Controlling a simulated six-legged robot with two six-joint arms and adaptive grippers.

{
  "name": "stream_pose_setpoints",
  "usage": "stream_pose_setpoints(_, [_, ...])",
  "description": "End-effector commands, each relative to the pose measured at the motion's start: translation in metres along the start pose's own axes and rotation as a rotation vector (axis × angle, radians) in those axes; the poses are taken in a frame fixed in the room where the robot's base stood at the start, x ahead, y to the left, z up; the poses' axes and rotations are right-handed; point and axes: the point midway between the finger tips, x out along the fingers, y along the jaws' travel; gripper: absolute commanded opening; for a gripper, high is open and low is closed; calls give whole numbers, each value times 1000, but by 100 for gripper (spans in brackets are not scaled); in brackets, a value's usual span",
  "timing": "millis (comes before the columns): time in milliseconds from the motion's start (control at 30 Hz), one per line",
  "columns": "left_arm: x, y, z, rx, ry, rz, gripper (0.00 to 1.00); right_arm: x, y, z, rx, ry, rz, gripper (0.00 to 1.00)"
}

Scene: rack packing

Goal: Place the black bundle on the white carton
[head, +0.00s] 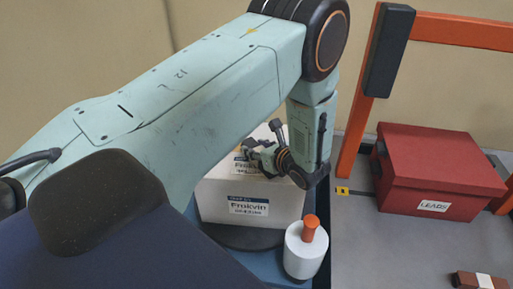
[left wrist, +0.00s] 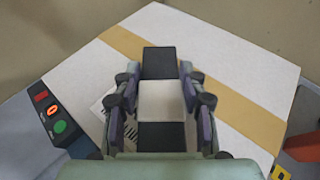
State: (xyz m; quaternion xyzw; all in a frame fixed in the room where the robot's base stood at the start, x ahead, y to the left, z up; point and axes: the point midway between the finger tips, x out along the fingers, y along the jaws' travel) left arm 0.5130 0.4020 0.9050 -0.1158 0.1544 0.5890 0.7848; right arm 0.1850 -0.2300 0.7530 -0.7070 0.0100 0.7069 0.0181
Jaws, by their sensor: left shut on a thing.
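The white carton (head: 222,196), labelled "Frokvin", sits in the middle of the head view, partly hidden behind my left arm. In the left wrist view its top (left wrist: 225,65), with a tan tape stripe, spreads under my left gripper (left wrist: 160,92). That gripper is shut on the black bundle (left wrist: 158,62), which has a white band around its middle. The bundle lies between the fingers, over the carton top; I cannot tell whether it touches the carton. In the head view the left gripper (head: 262,155) is at the carton top, and I cannot make out the bundle. My right gripper is not in view.
A white cylinder with an orange top (head: 304,255) stands just right of the carton. A red box labelled "LEADS" (head: 430,165) sits on the grey surface (head: 380,250) by an orange frame (head: 352,145). A brown and white bundle (head: 480,280) lies at lower right.

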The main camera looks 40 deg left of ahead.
Motion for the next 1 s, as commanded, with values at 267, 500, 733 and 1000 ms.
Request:
stream_pose_setpoints(267, [1, 0, 1, 0, 0, 1, 53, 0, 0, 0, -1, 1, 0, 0])
stream_pose_setpoints(500, [1, 0, 1, 0, 0, 1, 64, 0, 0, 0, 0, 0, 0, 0])
stream_pose_setpoints(733, [-1, 0, 2, 1, 0, 0, 64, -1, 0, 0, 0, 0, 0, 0])
stream_pose_setpoints(1000, [-41, -2, 5, 4, -3, -6, 64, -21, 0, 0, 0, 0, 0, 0])
